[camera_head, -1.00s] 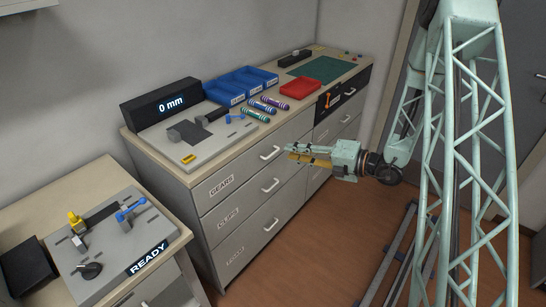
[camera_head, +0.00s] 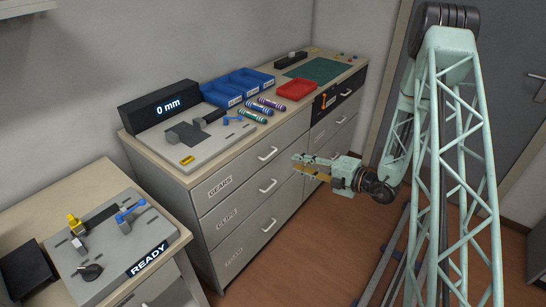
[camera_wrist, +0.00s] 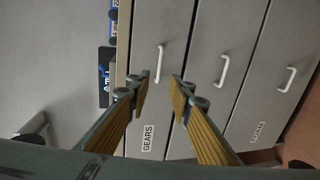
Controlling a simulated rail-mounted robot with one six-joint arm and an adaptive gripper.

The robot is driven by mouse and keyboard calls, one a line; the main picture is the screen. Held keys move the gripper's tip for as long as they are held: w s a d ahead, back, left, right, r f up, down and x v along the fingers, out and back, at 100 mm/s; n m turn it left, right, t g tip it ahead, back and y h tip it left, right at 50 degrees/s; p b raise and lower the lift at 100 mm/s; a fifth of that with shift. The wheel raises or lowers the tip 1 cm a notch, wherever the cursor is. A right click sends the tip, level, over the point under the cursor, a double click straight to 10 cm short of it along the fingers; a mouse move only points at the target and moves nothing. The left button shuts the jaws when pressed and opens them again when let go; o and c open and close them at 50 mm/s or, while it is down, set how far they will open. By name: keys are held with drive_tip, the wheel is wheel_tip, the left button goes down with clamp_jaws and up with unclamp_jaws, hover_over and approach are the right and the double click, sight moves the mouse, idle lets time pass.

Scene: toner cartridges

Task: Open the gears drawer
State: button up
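The gears drawer (camera_head: 233,178) is the shut top drawer of the near grey drawer bank, with a "GEARS" label (camera_head: 220,187) and a pale bar handle (camera_head: 268,153). My gripper (camera_head: 299,166) is in front of the drawer bank, to the right of that handle, with its fingers apart and empty. In the wrist view, the gripper's fingertips (camera_wrist: 161,80) are spread, and the gears handle (camera_wrist: 159,62) shows beyond the gap between them, not touched. The "GEARS" label (camera_wrist: 148,138) shows lower down between the fingers.
Two more shut drawers lie below, one labelled "CLIPS" (camera_head: 227,220). The counter above holds a black display (camera_head: 160,106), blue bins (camera_head: 240,86), a red tray (camera_head: 296,88) and several striped cylinders. A side bench bears a "READY" panel (camera_head: 148,258). Floor before the drawers is clear.

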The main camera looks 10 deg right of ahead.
sight(271, 155)
drive_tip(key=shift+b+x, duration=1.3)
drive_tip(key=shift+x, duration=5.6)
drive_tip(key=shift+f, duration=0.1)
clamp_jaws()
